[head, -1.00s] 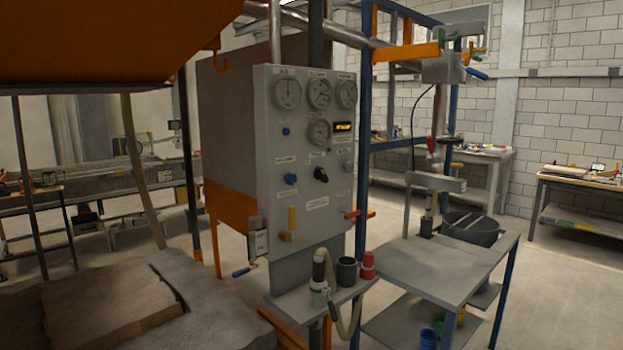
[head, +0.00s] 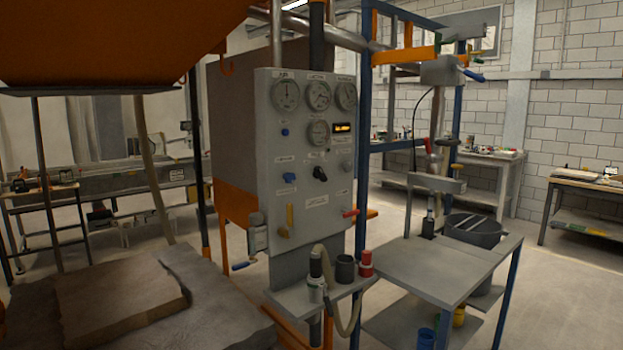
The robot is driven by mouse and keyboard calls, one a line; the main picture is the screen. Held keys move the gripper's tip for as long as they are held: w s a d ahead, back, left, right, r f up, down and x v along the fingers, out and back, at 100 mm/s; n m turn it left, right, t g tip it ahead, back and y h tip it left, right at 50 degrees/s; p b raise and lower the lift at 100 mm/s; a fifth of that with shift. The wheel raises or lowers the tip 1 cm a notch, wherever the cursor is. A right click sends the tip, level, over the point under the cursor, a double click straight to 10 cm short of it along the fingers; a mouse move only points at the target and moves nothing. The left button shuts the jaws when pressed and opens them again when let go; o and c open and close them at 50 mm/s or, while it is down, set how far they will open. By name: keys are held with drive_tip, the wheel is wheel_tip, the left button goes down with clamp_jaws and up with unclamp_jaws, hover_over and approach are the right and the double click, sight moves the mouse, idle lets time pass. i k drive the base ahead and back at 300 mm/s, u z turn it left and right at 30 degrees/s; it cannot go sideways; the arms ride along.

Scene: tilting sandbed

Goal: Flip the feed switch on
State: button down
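A grey control panel (head: 309,210) stands upright near the middle of the head view. It carries a black rotary knob (head: 320,173), two blue knobs, a yellow lever (head: 289,217) and a red lever (head: 350,212). Small label plates sit by these controls, but their text is too small to read, so I cannot tell which one is the feed switch. The black knob's pointer looks slanted. A grey box with a blue-ended lever (head: 244,265) is at the panel's lower left edge. My gripper is not in view.
A shelf (head: 292,296) below the panel holds a hose nozzle, a dark cup (head: 345,268) and a red item (head: 365,263). A grey table (head: 440,275) stands at the right. Stone slabs (head: 120,297) lie at lower left under an orange hopper (head: 110,45).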

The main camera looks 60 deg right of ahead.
sight(318, 173)
drive_tip(key=u, duration=0.15)
drive_tip(key=k, duration=1.4)
drive_tip(key=z, duration=0.9)
drive_tip(key=i, duration=1)
drive_tip(key=u, duration=0.15)
